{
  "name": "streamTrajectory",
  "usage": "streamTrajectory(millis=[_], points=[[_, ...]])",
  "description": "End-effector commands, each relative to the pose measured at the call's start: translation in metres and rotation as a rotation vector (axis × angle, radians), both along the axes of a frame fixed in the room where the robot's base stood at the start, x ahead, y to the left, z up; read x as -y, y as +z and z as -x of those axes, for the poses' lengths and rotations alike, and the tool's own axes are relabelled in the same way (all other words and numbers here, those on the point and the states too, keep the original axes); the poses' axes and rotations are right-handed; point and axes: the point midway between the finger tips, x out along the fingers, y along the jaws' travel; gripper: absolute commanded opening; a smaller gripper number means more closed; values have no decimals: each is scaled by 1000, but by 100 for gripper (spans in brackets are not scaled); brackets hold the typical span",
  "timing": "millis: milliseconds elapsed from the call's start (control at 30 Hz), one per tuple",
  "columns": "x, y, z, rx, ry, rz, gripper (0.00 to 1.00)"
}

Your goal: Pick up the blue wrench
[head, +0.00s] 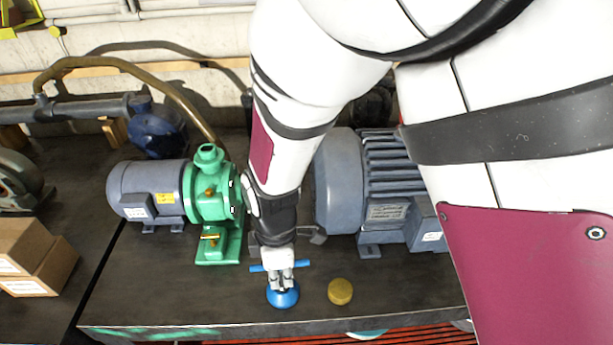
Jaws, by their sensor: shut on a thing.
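The blue wrench (303,264) shows as a thin blue bar lying crosswise at my gripper (282,284), with an end sticking out on each side. My gripper points down near the table's front edge and is shut on the wrench; the fingers hide its middle. The fingertips overlap a round blue object (284,300) just below in the picture. Whether they touch that object, and how high the wrench is above the table, I cannot tell.
A round yellow object (340,291) lies right of the gripper. A green pump (208,192) with a grey motor (150,187) stands left, a large grey motor (372,190) right. Cardboard boxes (38,262) are at far left. The dark table (180,290) is clear front left.

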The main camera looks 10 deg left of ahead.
Motion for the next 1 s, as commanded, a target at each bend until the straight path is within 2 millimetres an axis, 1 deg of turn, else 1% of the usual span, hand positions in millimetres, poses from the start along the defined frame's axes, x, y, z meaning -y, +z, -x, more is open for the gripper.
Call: streamTrajectory(millis=[167,267,367,467,500,667,800,1000], points=[[0,5,0,1,0,-1,0],[-1,13,1,0,0,-2,0],[-1,25,1,2,0,-3,0],[0,42,2,2,-2,-3,0],[5,40,14,-3,0,2,0],[20,44,49,-3,-1,2,0],[35,48,82,-3,0,2,0],[53,51,122,-2,0,2,0]])
